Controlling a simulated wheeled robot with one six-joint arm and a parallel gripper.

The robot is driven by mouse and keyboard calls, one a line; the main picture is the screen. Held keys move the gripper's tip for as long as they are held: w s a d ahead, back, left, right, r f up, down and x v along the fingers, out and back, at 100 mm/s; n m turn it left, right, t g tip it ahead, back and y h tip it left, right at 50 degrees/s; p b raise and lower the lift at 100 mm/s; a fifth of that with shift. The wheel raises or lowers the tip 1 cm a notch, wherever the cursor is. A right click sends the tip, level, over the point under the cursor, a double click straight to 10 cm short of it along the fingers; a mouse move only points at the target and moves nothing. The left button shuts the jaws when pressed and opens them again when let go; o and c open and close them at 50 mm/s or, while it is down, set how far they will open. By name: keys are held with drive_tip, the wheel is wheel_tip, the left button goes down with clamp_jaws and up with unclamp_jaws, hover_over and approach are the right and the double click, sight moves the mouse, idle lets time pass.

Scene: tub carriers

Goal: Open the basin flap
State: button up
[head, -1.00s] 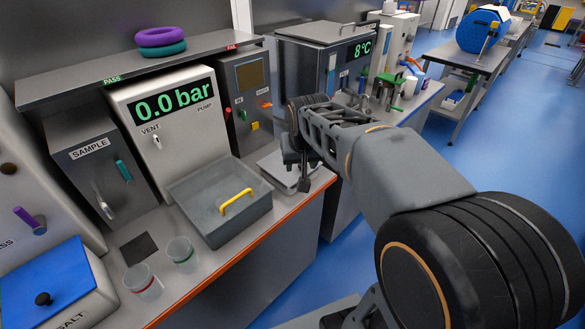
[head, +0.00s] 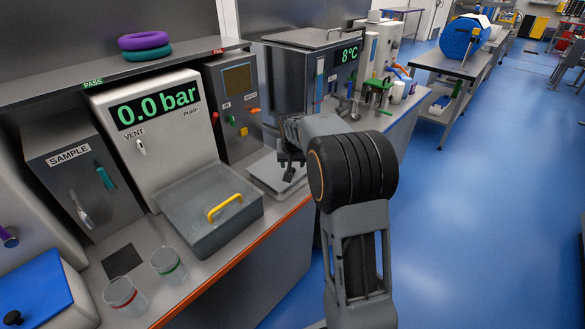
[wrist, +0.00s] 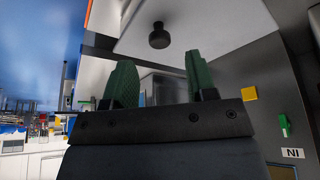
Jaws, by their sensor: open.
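The basin (head: 213,235) is a grey box on the bench in front of the pump unit, in the head view. Its grey top flap (head: 190,192) looks shut and has a yellow handle (head: 224,207) near its front side. My gripper (head: 290,168) is to the right of the basin, above a pale plate, apart from the handle. Its fingertips are small and dark in the head view. In the wrist view my gripper (wrist: 160,72) shows two green fingers spread apart with nothing between them. The basin and handle do not show in the wrist view.
Two clear cups (head: 168,264) stand left of the basin near the orange bench edge. The pale plate (head: 268,172) lies right of the basin. The pump unit (head: 160,130) stands behind it, under a shelf (head: 130,77). Blue floor (head: 440,230) is free to the right.

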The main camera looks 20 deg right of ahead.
sight(292, 169)
drive_tip(key=shift+x, duration=2.1)
clamp_jaws()
